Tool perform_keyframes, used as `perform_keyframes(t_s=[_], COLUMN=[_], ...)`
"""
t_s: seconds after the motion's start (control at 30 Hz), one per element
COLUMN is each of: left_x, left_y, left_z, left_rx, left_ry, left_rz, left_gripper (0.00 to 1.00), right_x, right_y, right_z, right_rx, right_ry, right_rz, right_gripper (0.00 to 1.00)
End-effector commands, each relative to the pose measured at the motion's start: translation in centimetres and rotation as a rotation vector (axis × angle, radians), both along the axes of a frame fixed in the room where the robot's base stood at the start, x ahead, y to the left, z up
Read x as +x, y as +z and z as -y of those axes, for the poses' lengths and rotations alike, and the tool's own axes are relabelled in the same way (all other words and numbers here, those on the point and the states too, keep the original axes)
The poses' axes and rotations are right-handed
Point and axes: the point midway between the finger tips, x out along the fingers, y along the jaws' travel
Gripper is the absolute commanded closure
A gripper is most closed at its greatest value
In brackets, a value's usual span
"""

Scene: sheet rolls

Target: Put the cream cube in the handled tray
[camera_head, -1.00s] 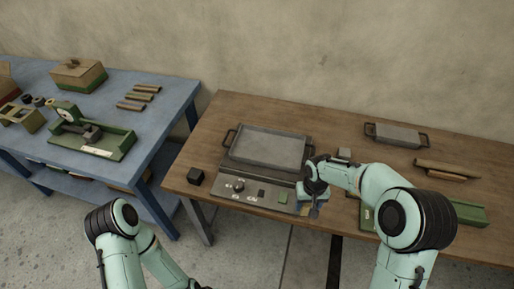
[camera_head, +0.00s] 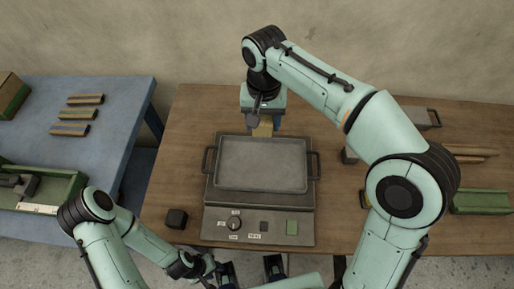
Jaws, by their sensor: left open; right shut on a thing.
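The cream cube (camera_head: 264,127) is a small yellowish block between the fingers of my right gripper (camera_head: 263,124), partly covered by them. It is held at the far edge of a shallow grey tray (camera_head: 262,163) with a dark handle at each side. I cannot tell its height above the surface. This tray rests on a flat grey appliance and looks empty. My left gripper (camera_head: 250,266) is open at the bottom edge, in front of the appliance, and partly cut off.
The appliance (camera_head: 214,225) has a knob and a green square on its front panel. A dark cube (camera_head: 176,218) stands left of it. A second handled grey container (camera_head: 425,115) is mostly behind my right arm. A grey block (camera_head: 348,157) and green tray (camera_head: 480,202) are to the right.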

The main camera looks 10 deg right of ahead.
Motion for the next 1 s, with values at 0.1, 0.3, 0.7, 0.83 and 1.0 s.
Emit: perform_keyframes(t_s=[0.1,0.3,0.7,0.83,1.0], left_x=[-0.3,-0.7,-1.2,-1.2,-1.3], left_y=[-0.5,-1.7,-2.9,-3.0,-3.4], left_z=[0.0,0.0,0.0,0.0,0.0], left_rx=[0.0,0.0,0.0,0.0,0.0], left_ry=[0.0,0.0,0.001,0.001,0.0], left_rz=[-0.003,-0.009,-0.014,-0.014,-0.015], left_gripper=[0.57,0.57,0.57,0.57,0.57], right_x=[-0.3,-0.3,-0.3,-0.3,-0.3], right_y=[-0.9,-6.1,-14.8,-15.7,-18.2], right_z=[-0.1,0.0,0.0,0.0,0.0], right_rx=[0.001,-0.001,0.0,0.001,-0.001], right_ry=[-0.003,-0.004,-0.004,-0.004,-0.003], right_rz=[-0.003,-0.007,-0.003,-0.002,-0.004], right_gripper=[0.76,0.76,0.76,0.76,0.76])
